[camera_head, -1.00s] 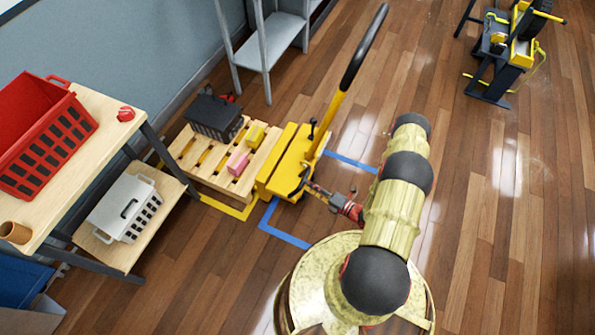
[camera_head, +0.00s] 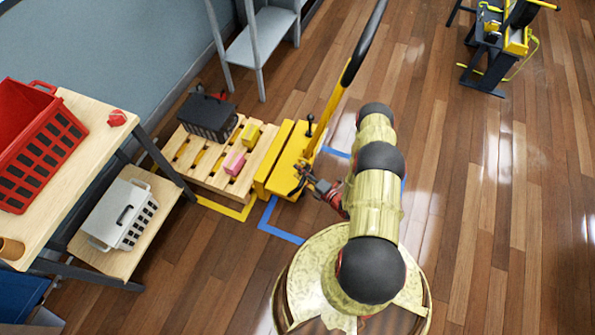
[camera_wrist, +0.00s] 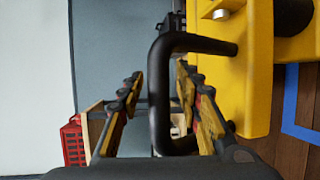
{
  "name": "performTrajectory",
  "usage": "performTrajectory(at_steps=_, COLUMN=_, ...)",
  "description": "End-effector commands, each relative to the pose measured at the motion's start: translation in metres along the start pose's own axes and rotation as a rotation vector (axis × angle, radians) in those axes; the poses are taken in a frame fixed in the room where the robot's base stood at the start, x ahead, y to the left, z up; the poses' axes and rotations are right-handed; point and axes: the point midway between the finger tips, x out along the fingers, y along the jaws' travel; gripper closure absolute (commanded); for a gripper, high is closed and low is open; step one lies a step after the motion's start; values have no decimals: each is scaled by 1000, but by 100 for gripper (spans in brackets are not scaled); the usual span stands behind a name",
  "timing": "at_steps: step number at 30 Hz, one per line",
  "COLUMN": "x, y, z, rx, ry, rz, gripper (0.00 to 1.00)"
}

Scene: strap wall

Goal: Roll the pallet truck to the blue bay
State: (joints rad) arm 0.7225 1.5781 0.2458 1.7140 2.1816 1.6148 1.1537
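The yellow pallet truck (camera_head: 289,163) stands upright with its long black-gripped tiller (camera_head: 336,90) leaning up to the right. Blue tape of the bay (camera_head: 283,235) shows on the floor at the truck's near and right sides. My gripper (camera_head: 305,180) is at the truck's near right face. In the wrist view, a black loop handle (camera_wrist: 161,95) on the yellow body runs between my spread fingers, closer to the right finger. I cannot tell whether a finger touches it.
The pallet carries a black crate (camera_head: 207,118), a pink block (camera_head: 234,163) and a yellow block (camera_head: 251,133). Yellow tape (camera_head: 230,210) lies beside it. A wooden bench (camera_head: 95,150) with a red basket stands left, grey shelving (camera_head: 262,45) behind.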

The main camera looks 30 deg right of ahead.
Motion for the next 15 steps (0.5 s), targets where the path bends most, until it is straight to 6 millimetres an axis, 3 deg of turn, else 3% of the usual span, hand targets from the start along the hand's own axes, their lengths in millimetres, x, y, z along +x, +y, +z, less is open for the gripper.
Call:
performTrajectory(at_steps=6, x=15, y=0, z=0, rx=0, ry=1, rz=0, gripper=66)
performTrajectory(at_steps=15, x=16, y=0, z=0, rx=0, ry=0, rz=0, gripper=67)
